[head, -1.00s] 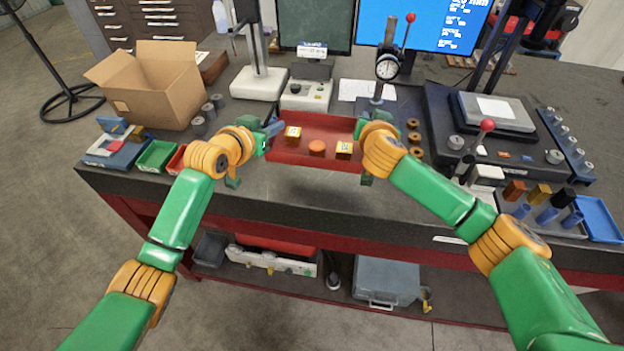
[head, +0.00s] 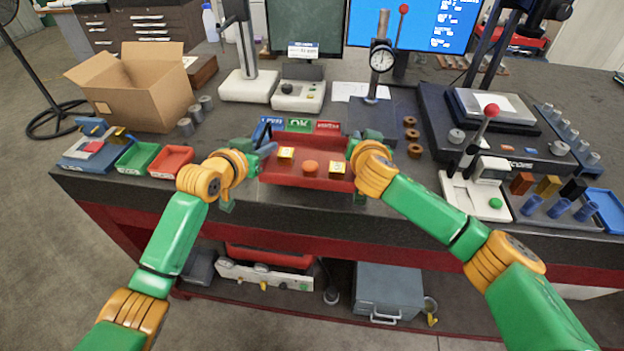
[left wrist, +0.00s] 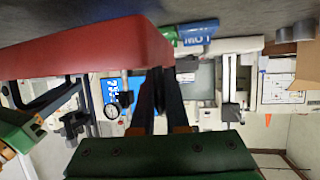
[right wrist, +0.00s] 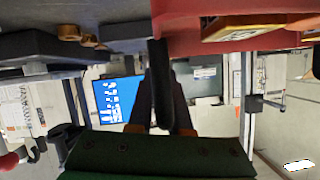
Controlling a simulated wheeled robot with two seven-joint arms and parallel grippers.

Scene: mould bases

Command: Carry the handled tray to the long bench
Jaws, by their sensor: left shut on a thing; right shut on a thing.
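The red handled tray (head: 310,182) is level over the front part of the long dark bench (head: 400,207). Whether it touches the bench top I cannot tell. It carries two yellow labelled blocks (head: 286,153) (head: 337,168) and an orange round piece (head: 310,168). My left gripper (head: 264,152) is shut on its left end and my right gripper (head: 358,158) on its right end; the grip points are partly hidden by the hands. The tray's red wall shows in the left wrist view (left wrist: 90,45) and the right wrist view (right wrist: 185,40).
LOW, OK and red signs (head: 299,125) stand just behind the tray. Red (head: 172,161) and green (head: 137,156) bins and a cardboard box (head: 140,95) are to the left. A dial gauge stand (head: 382,56), brown rings (head: 412,135) and a red-knobbed lever device (head: 475,185) are to the right.

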